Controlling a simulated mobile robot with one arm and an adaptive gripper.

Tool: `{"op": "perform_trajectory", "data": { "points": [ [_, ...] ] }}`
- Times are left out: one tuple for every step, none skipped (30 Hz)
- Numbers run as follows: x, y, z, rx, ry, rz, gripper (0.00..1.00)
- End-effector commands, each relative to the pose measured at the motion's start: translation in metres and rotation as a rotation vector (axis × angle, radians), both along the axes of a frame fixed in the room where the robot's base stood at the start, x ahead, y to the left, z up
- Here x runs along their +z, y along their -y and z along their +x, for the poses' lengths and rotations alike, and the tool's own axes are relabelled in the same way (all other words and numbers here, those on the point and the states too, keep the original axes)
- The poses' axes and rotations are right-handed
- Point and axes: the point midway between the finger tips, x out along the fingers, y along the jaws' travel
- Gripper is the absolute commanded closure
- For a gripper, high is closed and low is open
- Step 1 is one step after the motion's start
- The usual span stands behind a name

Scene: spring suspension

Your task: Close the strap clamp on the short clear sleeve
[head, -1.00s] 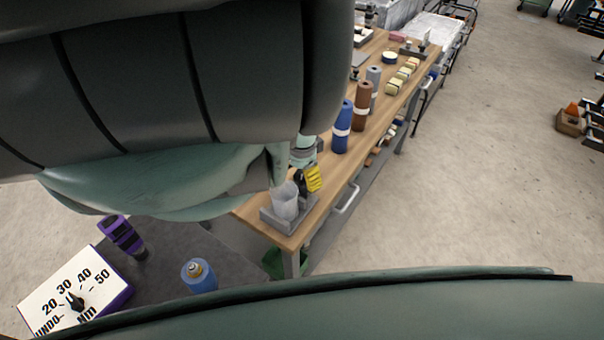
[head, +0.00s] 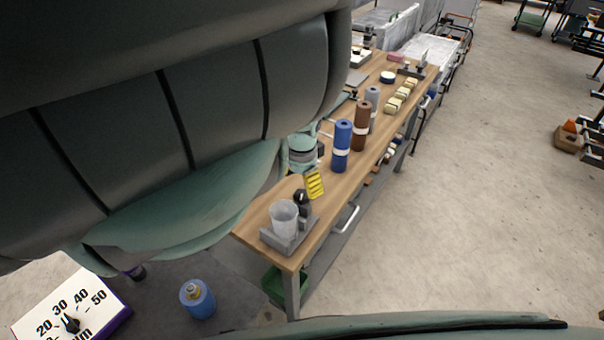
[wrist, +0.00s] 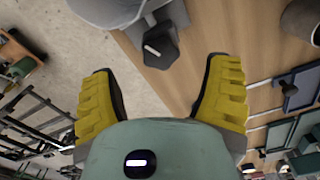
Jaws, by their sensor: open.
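The short clear sleeve (head: 284,219) stands upright on a grey base (head: 282,247) at the near end of the wooden bench. A dark clamp part (head: 302,199) stands at its far right side. In the wrist view, the sleeve's edge (wrist: 110,12) shows at the top, with the dark clamp part (wrist: 150,45) beside it. My gripper (wrist: 163,66) is open, its two yellow fingers wide apart. The clamp part lies ahead of the gap between the fingertips, with no contact visible.
Blue (head: 342,146), brown (head: 361,126) and grey rolls stand farther along the bench. Pale yellow blocks (head: 395,104) lie beyond them. A dial board (head: 62,312) and a blue canister (head: 197,300) are at lower left.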

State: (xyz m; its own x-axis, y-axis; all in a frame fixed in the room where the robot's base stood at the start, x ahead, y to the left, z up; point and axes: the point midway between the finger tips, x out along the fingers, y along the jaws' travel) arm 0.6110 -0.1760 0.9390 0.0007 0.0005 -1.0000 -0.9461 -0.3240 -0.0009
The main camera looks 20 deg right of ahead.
Motion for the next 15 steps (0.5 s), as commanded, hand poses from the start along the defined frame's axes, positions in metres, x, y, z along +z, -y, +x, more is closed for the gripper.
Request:
{"op": "perform_trajectory", "data": {
  "points": [
    [0.006,-0.001,0.001,0.002,0.001,-0.001,0.23],
    [0.009,0.000,0.001,0.003,0.001,-0.002,0.23],
    [0.012,0.000,0.001,0.003,0.001,-0.003,0.23],
    [0.015,0.000,0.001,0.004,0.000,-0.002,0.23],
    [0.016,0.000,0.001,0.003,0.000,-0.002,0.23],
    [0.019,0.000,0.001,0.002,0.001,-0.002,0.23],
    [0.020,0.000,0.001,0.002,0.001,-0.002,0.23],
    [0.022,0.000,0.001,0.001,0.000,-0.001,0.23],
    [0.023,0.000,0.001,0.001,0.000,0.000,0.23],
    [0.023,0.000,0.000,0.002,0.000,0.000,0.23],
    [0.024,-0.001,0.000,0.002,0.000,0.000,0.23],
    [0.024,-0.001,0.000,0.002,0.000,0.000,0.23],
    [0.025,-0.001,0.000,0.002,0.000,0.001,0.23],
    [0.025,-0.001,0.000,0.002,0.000,0.000,0.23],
    [0.025,0.000,0.000,0.002,0.000,0.000,0.23]
  ]
}}
